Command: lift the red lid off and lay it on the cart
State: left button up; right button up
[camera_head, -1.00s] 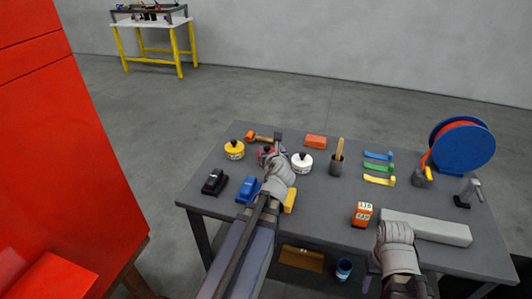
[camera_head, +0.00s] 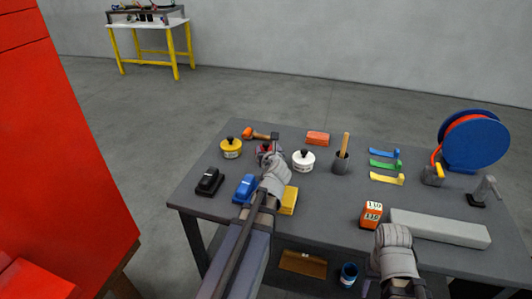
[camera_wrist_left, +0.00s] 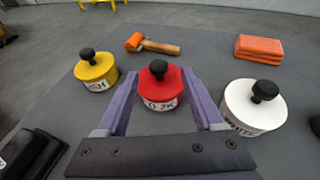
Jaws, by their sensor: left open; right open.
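The red-lidded pot (camera_wrist_left: 160,88) with a black knob stands upright on the grey cart (camera_head: 330,212), between the open fingers of my left gripper in the left wrist view. Its white label is partly cut off by the gripper. In the head view the red pot (camera_head: 264,150) is mostly hidden behind my left gripper (camera_head: 271,161). I cannot tell whether the fingers touch it. My right gripper (camera_head: 392,231) is over the cart's near right part, its fingertips hidden by its own wrist.
A yellow pot (camera_wrist_left: 97,72) stands to the left and a white pot (camera_wrist_left: 253,107) to the right. An orange-headed hammer (camera_wrist_left: 152,46) and an orange block (camera_wrist_left: 258,47) lie behind. A grey bar (camera_head: 440,229) lies near the right gripper. Bare cart top shows between the items.

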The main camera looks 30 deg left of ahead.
aim_at(267, 147)
pick_arm(q)
jog(key=b+x, duration=0.1)
jog(key=x, duration=0.1)
jog(key=b+x, duration=0.1)
jog(key=x, duration=0.2)
jog(key=shift+s+f, duration=0.15)
jog(key=shift+f, duration=0.05)
jog(key=shift+w+a, duration=0.2)
jog(key=shift+w, duration=0.05)
jog(key=shift+s, duration=0.1)
jog(key=shift+c, duration=0.2)
grip_shut()
